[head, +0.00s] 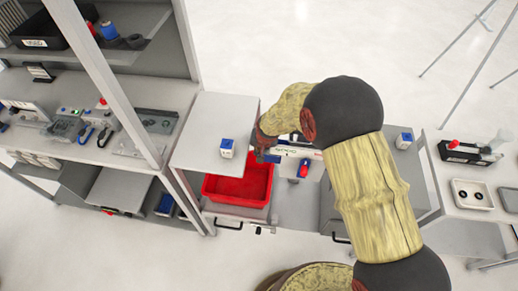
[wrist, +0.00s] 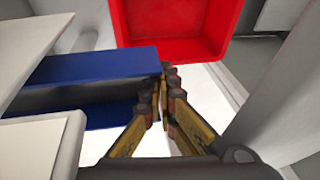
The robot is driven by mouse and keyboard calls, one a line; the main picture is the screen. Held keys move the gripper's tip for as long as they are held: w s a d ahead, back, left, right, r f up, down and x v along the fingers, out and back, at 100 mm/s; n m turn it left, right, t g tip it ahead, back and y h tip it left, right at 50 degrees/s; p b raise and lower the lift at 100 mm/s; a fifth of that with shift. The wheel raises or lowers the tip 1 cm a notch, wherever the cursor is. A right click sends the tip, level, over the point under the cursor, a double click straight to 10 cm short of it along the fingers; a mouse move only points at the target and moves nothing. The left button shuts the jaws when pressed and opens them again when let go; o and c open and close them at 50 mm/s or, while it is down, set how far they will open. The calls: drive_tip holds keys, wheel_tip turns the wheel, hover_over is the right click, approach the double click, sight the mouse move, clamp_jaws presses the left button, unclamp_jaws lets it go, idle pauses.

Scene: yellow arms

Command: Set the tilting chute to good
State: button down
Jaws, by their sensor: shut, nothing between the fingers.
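My gripper (wrist: 165,85) is shut and empty, its fingertips together beside the end of a blue channel-shaped part (wrist: 95,68) in the wrist view. This blue part looks like the tilting chute; I cannot tell whether the fingertips touch it, or which way it is tilted. In the head view my gripper (head: 262,143) is low over the workbench, partly hidden by my arm. A white plate with dark lettering (head: 290,152) shows just right of it, too small to read surely.
A red bin (head: 238,188) sits below and left of my gripper, and also shows in the wrist view (wrist: 180,30). A grey panel (head: 212,135) bears a small blue-and-white block (head: 227,148). A red-and-blue item (head: 303,168) is right of the bin. Shelves (head: 90,80) stand at left.

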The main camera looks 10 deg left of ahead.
drive_tip(key=shift+r, duration=0.55)
drive_tip(key=v, duration=1.1)
drive_tip(key=shift+s, duration=0.2)
drive_tip(key=shift+f, duration=0.1)
